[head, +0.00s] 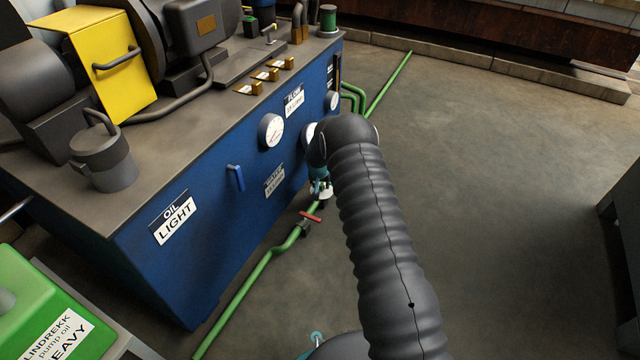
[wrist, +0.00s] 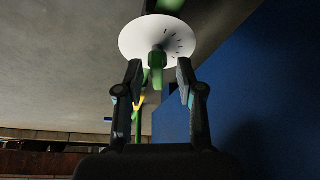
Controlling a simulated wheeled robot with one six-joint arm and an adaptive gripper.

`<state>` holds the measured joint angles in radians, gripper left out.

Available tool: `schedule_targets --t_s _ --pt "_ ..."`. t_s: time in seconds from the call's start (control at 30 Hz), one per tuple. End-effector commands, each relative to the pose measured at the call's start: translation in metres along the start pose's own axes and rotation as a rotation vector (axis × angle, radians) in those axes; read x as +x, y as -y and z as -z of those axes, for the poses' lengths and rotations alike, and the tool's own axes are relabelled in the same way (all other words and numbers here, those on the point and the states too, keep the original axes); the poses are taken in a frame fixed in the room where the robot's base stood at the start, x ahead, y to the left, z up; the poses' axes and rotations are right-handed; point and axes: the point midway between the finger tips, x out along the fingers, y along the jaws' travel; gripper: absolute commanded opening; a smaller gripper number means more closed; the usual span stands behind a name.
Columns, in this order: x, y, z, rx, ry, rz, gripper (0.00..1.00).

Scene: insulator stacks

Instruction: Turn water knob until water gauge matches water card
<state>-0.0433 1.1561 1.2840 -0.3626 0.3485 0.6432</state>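In the wrist view a green knob (wrist: 157,60) stands out from a white disc (wrist: 150,38) with dark tick marks. My gripper (wrist: 159,72) is open, with one finger on each side of the knob and gaps showing; contact is not visible. In the head view my gripper (head: 319,182) is low beside the blue cabinet, partly hidden by my arm, near a white disc above the green pipe. A white gauge (head: 271,131) is on the cabinet front; another gauge (head: 309,134) is partly behind my arm. Two cards, upper (head: 293,101) and lower (head: 274,181), are too small to read surely.
The blue cabinet (head: 215,245) fills the left. A green pipe (head: 248,288) with a red-handled valve (head: 310,216) runs along the floor. A small gauge (head: 332,101) sits at the cabinet's far end. A green box (head: 40,290) stands front left.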

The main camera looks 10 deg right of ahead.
Motion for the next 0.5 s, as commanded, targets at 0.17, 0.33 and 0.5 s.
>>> schedule_targets --t_s 0.17,0.33,0.5 --pt "-0.0001 -0.0022 0.0008 0.003 0.0 -0.001 0.3" --pt "-0.0003 -0.0016 0.0006 0.002 0.0 -0.001 0.0" --pt "-0.0008 0.0026 -0.0006 -0.003 0.0 0.001 0.0"
